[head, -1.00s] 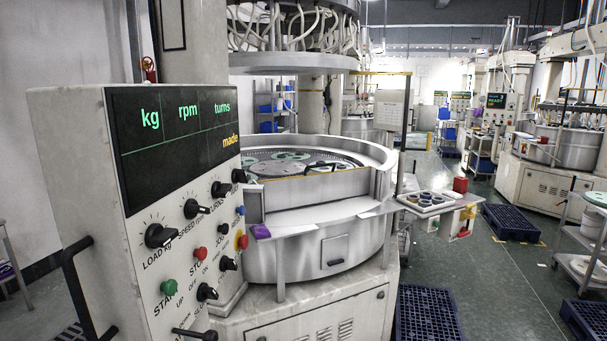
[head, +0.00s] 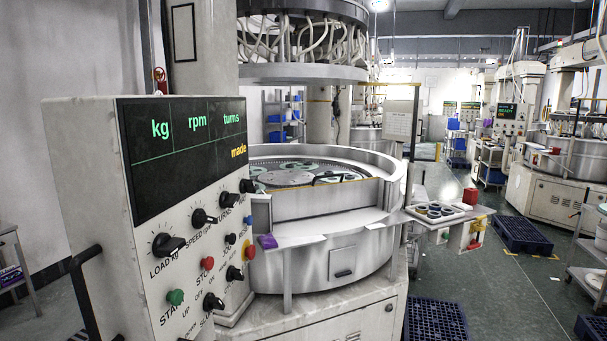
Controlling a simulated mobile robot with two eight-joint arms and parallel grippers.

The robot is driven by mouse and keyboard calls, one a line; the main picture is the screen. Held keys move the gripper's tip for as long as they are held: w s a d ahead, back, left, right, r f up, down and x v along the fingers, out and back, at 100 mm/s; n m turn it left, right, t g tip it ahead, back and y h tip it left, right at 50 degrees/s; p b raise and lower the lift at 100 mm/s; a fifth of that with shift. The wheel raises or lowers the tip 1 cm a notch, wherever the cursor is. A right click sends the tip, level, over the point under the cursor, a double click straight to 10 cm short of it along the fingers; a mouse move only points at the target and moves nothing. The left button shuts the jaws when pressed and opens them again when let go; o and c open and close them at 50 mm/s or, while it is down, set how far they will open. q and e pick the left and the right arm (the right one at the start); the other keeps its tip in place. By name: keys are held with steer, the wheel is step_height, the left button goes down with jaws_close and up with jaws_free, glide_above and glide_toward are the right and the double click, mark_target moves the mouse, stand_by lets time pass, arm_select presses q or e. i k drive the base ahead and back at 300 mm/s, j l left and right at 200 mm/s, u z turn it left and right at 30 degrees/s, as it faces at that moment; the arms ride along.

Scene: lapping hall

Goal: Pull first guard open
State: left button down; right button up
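The nearest lapping machine stands in the middle of the head view, with a round steel tub (head: 345,240). A guard panel (head: 318,201) with a yellow top edge stands upright across the front of the tub opening, and it looks closed. Neither of my grippers is in view.
A control console (head: 160,220) with knobs and buttons fills the left foreground. A steel shelf (head: 290,241) projects at the tub's front, with a purple item (head: 267,241) on it. A side table (head: 450,214) stands right of the tub. Dark blue pallets (head: 433,321) lie on the floor.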

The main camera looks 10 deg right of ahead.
mark_target(293, 204)
steer(key=i+l+u, duration=0.1)
steer(key=u, duration=0.3)
steer(key=i+l+u, duration=0.1)
steer(key=l+u, duration=0.15)
steer(key=u, duration=0.15)
steer(key=l+u, duration=0.2)
steer(key=u, duration=0.15)
steer(key=i+l+u, duration=0.1)
steer(key=l+u, duration=0.15)
steer(key=l, duration=0.3)
steer(key=l+u, duration=0.25)
steer(key=l, duration=0.3)
steer(key=l+u, duration=0.15)
steer(key=l, duration=0.95)
steer(key=l+u, duration=0.15)
steer(key=l, duration=0.9)
